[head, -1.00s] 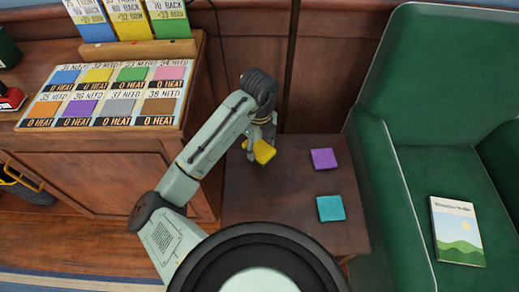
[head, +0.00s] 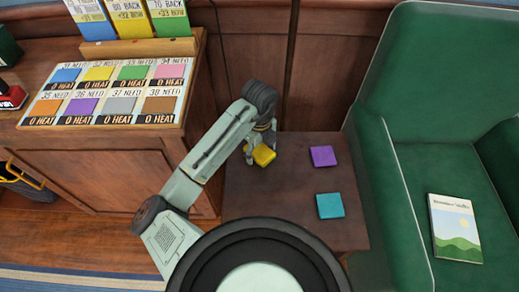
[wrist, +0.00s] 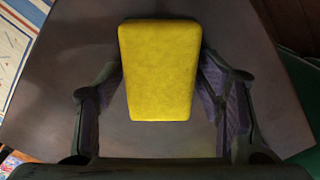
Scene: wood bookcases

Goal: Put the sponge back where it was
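The yellow sponge (head: 263,155) is at the end of my arm, over the back left part of the small wooden table (head: 262,205). In the wrist view the sponge (wrist: 160,70) lies between the two fingertips of my gripper (wrist: 161,75), which press against its left and right sides. My gripper (head: 261,149) is shut on it. The sponge looks nearly level and low over the table top; I cannot tell whether its underside touches the wood. A purple square (head: 323,156) and a teal square (head: 330,206) lie flat on the table to its right.
A wooden cabinet (head: 100,160) with a board of coloured cards (head: 108,92) stands close on the left. A green armchair (head: 400,150) with a book (head: 455,228) on its seat is on the right. Wood panelling rises behind the table. The table's front middle is bare.

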